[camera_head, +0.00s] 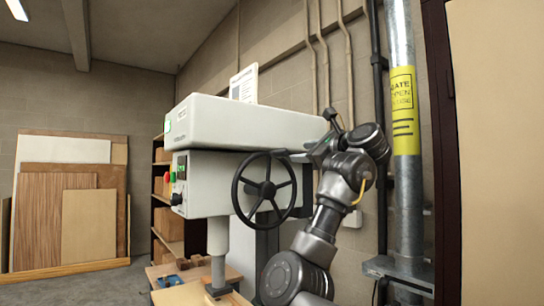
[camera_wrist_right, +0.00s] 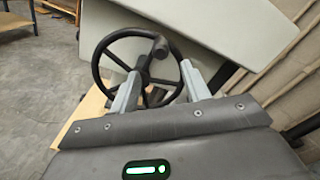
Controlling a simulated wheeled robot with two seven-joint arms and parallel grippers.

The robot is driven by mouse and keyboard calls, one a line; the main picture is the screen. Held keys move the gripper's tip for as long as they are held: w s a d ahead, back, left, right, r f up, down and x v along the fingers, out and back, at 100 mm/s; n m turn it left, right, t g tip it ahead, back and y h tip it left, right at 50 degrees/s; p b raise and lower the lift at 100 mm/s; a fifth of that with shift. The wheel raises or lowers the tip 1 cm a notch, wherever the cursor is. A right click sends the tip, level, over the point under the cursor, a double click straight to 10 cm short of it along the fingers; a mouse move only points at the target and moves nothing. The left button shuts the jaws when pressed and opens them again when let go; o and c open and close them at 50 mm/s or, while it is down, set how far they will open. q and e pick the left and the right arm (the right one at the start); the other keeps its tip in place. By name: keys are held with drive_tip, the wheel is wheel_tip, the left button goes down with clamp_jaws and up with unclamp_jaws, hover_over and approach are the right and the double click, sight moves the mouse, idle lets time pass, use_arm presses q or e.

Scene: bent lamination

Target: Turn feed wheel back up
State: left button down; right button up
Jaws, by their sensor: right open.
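The black feed wheel (camera_head: 267,189) is a spoked handwheel on the side of a grey-white machine (camera_head: 235,125). In the wrist view the wheel (camera_wrist_right: 142,66) lies ahead of my right gripper, with a dark handle knob (camera_wrist_right: 160,46) on its rim. My right gripper (camera_wrist_right: 160,72) is open, its two grey fingers apart with the wheel's rim and spokes showing between and beyond them. Whether the fingers touch the wheel I cannot tell. In the head view my right gripper (camera_head: 318,147) is up and right of the wheel, partly hidden by its own wrist. My left gripper is not in view.
A metal pipe (camera_head: 400,130) with a yellow label stands right of my arm. Wood panels (camera_head: 65,200) lean on the left wall. A shelf (camera_head: 163,200) with boxes stands behind the machine. A wooden table (camera_head: 180,296) is below it.

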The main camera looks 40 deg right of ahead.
sight(287, 152)
drive_tip(key=w+p, duration=0.1)
drive_tip(key=w, duration=0.2)
drive_tip(key=w+p, duration=0.2)
drive_tip(key=w, duration=0.1)
drive_tip(key=w+p, duration=0.1)
drive_tip(key=w, duration=0.2)
drive_tip(key=shift+w+r+p, duration=0.25)
drive_tip(key=shift+w+p, duration=0.05)
drive_tip(key=shift+w, duration=0.3)
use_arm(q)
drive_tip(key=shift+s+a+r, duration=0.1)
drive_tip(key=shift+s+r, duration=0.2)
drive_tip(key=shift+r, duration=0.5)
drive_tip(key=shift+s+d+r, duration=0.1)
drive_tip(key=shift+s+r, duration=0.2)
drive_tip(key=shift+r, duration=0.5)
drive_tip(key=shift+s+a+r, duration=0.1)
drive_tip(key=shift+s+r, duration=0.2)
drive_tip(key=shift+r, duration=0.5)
use_arm(e)
drive_tip(key=shift+w+d+f, duration=0.1)
drive_tip(key=shift+w+f, duration=0.05)
drive_tip(key=shift+w, duration=0.15)
clamp_jaws()
